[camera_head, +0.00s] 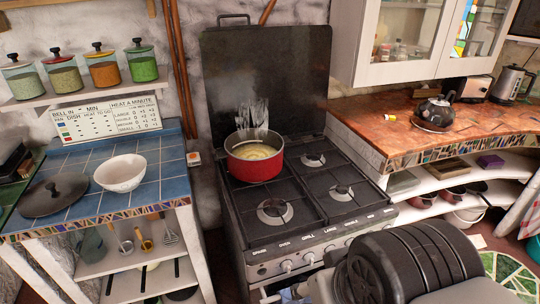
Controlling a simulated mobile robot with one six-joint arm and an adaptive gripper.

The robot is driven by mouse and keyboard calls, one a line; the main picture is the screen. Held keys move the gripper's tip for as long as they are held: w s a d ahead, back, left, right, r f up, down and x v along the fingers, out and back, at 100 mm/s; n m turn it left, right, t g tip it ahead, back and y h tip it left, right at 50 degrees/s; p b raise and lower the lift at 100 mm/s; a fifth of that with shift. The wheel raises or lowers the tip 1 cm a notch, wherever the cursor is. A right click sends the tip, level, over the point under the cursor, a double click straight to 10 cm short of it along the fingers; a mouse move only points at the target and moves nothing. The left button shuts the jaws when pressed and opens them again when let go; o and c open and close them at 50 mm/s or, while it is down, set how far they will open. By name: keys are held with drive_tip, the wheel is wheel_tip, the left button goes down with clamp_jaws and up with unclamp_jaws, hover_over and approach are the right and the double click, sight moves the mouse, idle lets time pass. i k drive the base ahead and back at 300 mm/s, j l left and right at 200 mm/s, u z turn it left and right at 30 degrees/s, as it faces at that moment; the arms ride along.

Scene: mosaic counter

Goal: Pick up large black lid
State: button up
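The large black lid (54,194) lies flat with its knob up at the left end of the blue tiled counter (150,160). It sits to the left of a white speckled bowl (120,173), close to it. Part of my arm, dark and ribbed, fills the lower right in front of the stove. My gripper's fingers cannot be made out in this view. The lid lies well to the left of the visible arm.
A red pot (255,158) stands on the black stove (300,190), with its dark cover plate raised behind. Several spice jars (104,67) stand on a shelf above the tiled counter. A kettle (436,111) stands on the right counter.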

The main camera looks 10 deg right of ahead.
sight(55, 194)
drive_tip(key=i+j+u, duration=0.1)
drive_tip(key=i+j, duration=0.35)
drive_tip(key=j, duration=0.25)
drive_tip(key=i+j, duration=0.45)
drive_tip(key=j, duration=0.25)
drive_tip(key=i+j+u, duration=0.15)
drive_tip(key=i+j, duration=0.3)
drive_tip(key=j, duration=0.2)
drive_tip(key=i+j, duration=0.5)
drive_tip(key=j, duration=0.15)
drive_tip(key=k+u, duration=0.05)
